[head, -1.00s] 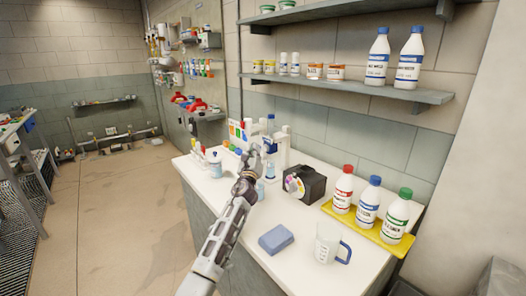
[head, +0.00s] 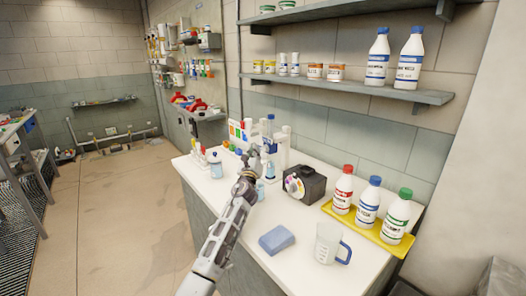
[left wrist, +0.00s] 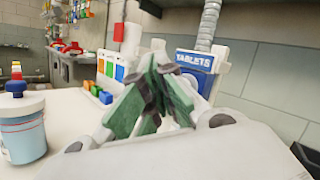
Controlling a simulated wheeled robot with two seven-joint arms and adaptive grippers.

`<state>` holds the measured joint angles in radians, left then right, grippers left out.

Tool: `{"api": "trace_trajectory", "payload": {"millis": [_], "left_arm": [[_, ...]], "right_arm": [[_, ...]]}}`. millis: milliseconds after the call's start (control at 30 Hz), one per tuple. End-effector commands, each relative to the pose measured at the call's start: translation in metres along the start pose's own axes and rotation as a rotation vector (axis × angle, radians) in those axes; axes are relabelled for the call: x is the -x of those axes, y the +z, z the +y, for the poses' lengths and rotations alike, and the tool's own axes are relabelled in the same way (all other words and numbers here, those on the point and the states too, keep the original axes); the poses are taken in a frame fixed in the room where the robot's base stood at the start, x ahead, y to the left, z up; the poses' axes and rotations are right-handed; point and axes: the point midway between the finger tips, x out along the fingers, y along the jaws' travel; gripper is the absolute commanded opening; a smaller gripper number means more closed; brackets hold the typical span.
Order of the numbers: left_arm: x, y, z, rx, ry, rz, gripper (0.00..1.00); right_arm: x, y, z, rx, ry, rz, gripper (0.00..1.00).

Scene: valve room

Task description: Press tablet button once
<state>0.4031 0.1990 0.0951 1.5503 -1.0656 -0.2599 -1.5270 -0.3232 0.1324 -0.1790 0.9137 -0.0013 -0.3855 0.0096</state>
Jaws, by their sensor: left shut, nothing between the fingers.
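The tablet dispenser (head: 282,148) is a white unit with a clear tube on top, standing at the far end of the white counter. Its blue sign reading TABLETS (left wrist: 195,62) shows in the left wrist view. My left gripper (head: 254,152) is shut and empty, in front of the dispenser and above the counter. In the left wrist view its green and dark fingertips (left wrist: 151,84) come together and cover the dispenser's lower front. I cannot make out the button, nor whether the fingers touch the dispenser. My right gripper is not in view.
Left of the dispenser are a coloured block rack (left wrist: 110,72) and a blue-lidded jar (left wrist: 22,128). A black box (head: 304,184), a blue sponge (head: 277,239), a measuring jug (head: 327,243) and a yellow tray (head: 340,217) of bottles stand nearer. A shelf (head: 350,84) hangs above.

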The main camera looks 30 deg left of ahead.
Motion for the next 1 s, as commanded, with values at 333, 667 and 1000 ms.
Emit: {"api": "trace_trajectory", "payload": {"millis": [333,667,1000], "left_arm": [[-0.0045,-0.0029,-0.0038,0.000,-0.001,-0.001,0.00],[-0.0059,-0.0039,-0.0047,0.000,0.000,0.000,0.00],[-0.0066,-0.0044,-0.0049,0.000,0.000,0.000,0.00]], "right_arm": [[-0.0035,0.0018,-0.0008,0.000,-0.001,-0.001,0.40],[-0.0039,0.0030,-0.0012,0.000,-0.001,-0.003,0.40],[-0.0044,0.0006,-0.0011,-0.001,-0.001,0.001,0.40]]}}
